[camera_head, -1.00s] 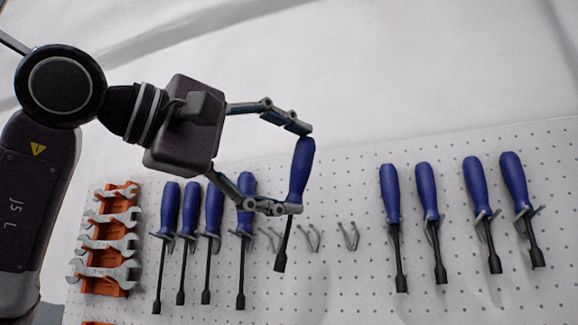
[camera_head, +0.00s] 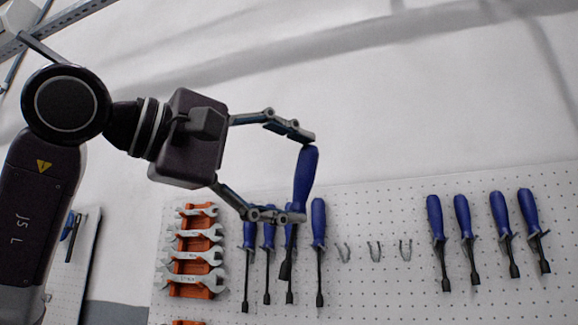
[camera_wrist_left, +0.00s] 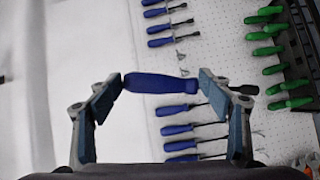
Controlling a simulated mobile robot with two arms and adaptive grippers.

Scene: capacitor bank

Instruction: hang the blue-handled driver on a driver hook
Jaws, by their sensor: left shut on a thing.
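My left gripper (camera_head: 309,178) is shut on the blue-handled driver (camera_head: 305,178), one fingertip at the top of the handle and the other near its lower end. The driver is upright, slightly tilted, shaft down, in front of the pegboard. In the left wrist view the driver (camera_wrist_left: 160,83) lies across between the two fingers. Three empty driver hooks, with a middle one (camera_head: 375,251), are to the right of the gripper in the head view. The held driver overlaps one of the hung drivers in the head view. My right gripper is not in view.
Several blue drivers (camera_head: 319,240) hang behind and below the gripper, and another group (camera_head: 468,228) hangs at right. Orange racks with wrenches (camera_head: 197,262) are at left. In the wrist view, green-handled tools (camera_wrist_left: 268,69) are at right. The pegboard (camera_head: 385,300) is bare below the empty hooks.

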